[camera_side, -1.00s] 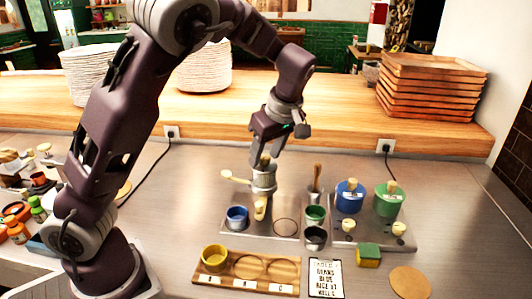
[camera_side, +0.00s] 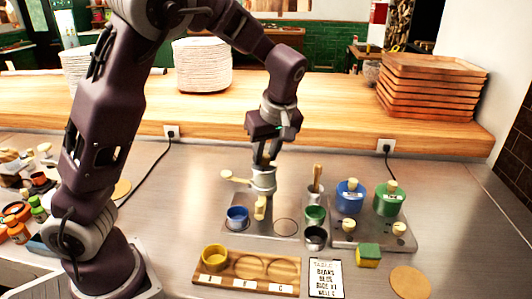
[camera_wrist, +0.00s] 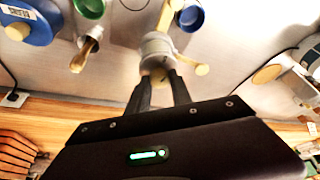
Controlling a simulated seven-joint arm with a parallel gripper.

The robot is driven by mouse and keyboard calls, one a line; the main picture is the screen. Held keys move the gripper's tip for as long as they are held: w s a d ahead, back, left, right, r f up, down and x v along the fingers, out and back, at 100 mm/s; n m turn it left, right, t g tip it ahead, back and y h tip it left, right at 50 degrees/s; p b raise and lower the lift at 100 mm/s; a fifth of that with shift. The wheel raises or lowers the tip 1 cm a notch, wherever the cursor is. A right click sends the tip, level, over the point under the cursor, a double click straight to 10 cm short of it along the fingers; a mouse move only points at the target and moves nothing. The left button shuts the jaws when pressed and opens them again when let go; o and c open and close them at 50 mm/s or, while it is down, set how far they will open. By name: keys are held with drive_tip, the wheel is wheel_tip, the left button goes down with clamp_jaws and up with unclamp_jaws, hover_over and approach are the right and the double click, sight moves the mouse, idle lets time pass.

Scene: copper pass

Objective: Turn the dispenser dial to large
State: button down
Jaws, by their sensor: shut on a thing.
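The grey dispenser (camera_side: 263,182) stands upright at the back of a metal base plate. A cream lever (camera_side: 234,177) sticks out to its left and a cream spout-like part (camera_side: 260,208) hangs at its front. My gripper (camera_side: 264,162) points down over its top. In the wrist view my gripper (camera_wrist: 157,84) has both fingertips around a small cream knob, the dial (camera_wrist: 157,69), and is shut on it. The dispenser body (camera_wrist: 155,46) shows just beyond. The fingers partly hide the dial, and I cannot read any size marks.
A blue cup (camera_side: 237,216) and green cup (camera_side: 314,215) stand near the dispenser. A wooden utensil (camera_side: 317,175) rises to its right, beside blue (camera_side: 350,196) and green (camera_side: 388,199) lidded jars. A wooden rack (camera_side: 248,272) holds a yellow cup in front.

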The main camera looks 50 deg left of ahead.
drive_tip(key=m, duration=0.2)
drive_tip(key=m+t, duration=0.1)
drive_tip(key=m, duration=0.1)
drive_tip(key=shift+s+t+h, duration=0.15)
drive_tip(key=shift+t+h, duration=0.15)
drive_tip(key=shift+h, duration=0.1)
drive_tip(key=m+t, duration=0.1)
drive_tip(key=m, duration=0.3)
drive_tip(key=shift+s+a+h, duration=0.1)
drive_tip(key=shift+a+h, duration=0.05)
drive_tip(key=shift+h, duration=0.25)
drive_tip(key=m+h, duration=0.1)
drive_tip(key=m, duration=0.2)
drive_tip(key=shift+a+m+t, duration=0.1)
drive_tip(key=shift+m+t, duration=0.2)
drive_tip(key=shift+t, duration=0.1)
drive_tip(key=shift+m+h, duration=0.8)
drive_tip(key=shift+m, duration=0.9)
drive_tip(key=c, duration=1.2)
unclamp_jaws()
drive_tip(key=shift+o, duration=0.2)
drive_tip(key=shift+r, duration=0.1)
